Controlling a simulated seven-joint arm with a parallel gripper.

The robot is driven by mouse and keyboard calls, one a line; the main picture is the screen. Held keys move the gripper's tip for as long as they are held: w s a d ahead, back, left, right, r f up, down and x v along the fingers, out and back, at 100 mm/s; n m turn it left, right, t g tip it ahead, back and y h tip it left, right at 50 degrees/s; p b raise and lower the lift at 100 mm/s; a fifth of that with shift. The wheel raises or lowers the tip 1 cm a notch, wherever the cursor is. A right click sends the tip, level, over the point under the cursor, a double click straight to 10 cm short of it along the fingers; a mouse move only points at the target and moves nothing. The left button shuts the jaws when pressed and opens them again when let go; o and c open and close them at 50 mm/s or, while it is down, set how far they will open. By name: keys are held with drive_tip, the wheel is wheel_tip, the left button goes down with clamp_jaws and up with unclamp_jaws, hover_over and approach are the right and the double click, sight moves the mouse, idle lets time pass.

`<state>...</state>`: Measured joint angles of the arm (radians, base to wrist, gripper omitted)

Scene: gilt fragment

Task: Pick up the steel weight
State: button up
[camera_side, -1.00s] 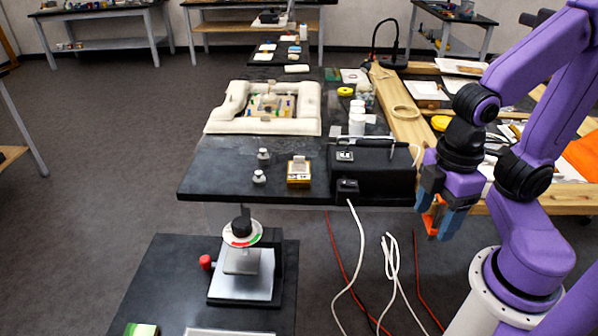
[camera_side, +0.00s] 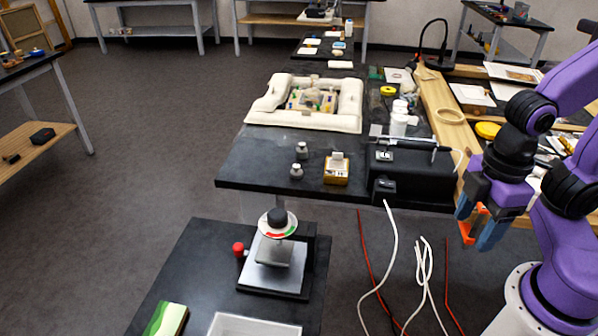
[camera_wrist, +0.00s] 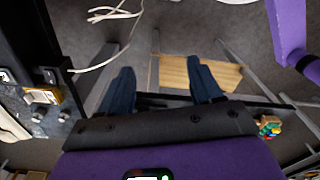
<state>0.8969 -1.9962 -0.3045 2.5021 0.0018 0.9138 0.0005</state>
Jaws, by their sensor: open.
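Two small grey steel weights with knobs stand upright on the black table, a rear one (camera_side: 301,151) and a front one (camera_side: 296,173), close together near its left front. I cannot tell which is the steel weight named. Two small grey shapes at the left of the wrist view look like the same weights (camera_wrist: 38,116). My gripper (camera_side: 476,221) is off the table's right side, beyond the black box and well away from both weights. Its fingers also show in the wrist view (camera_wrist: 162,78), spread apart with nothing between them.
A small gold-and-white box (camera_side: 336,170) stands right of the weights. A long black box (camera_side: 412,176) lies between them and my gripper. White cables (camera_side: 391,262) hang below. A lower bench holds a dial device (camera_side: 277,265). A cream padded frame (camera_side: 262,113) lies behind.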

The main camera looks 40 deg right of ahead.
drive_tip(key=shift+o, duration=0.4)
drive_tip(key=w+a+r+m+t+h, duration=0.1)
drive_tip(key=w+a+m, duration=0.3)
drive_tip(key=w, duration=0.4)
drive_tip(key=w+a+m, duration=0.3)
drive_tip(key=w+m, duration=0.1)
drive_tip(key=w, duration=0.4)
drive_tip(key=w+a+r+m+t+h, duration=0.1)
drive_tip(key=w+a+m, duration=0.3)
drive_tip(key=w, duration=0.5)
drive_tip(key=m+h, duration=0.2)
drive_tip(key=m, duration=1)
hover_over(296, 166)
drive_tip(key=s+a, duration=0.4)
drive_tip(key=a, duration=0.2)
wheel_tip(296, 166, down, 4)
drive_tip(key=x, duration=1.1)
drive_tip(key=shift+w+d+f, duration=0.1)
drive_tip(key=shift+d+f, duration=0.1)
drive_tip(key=shift+d, duration=0.25)
drive_tip(key=shift+w+x, duration=0.15)
drive_tip(key=shift+x, duration=1.25)
drive_tip(key=shift+w+x, duration=0.2)
drive_tip(key=shift+x, duration=1.2)
drive_tip(key=shift+d+r, duration=0.1)
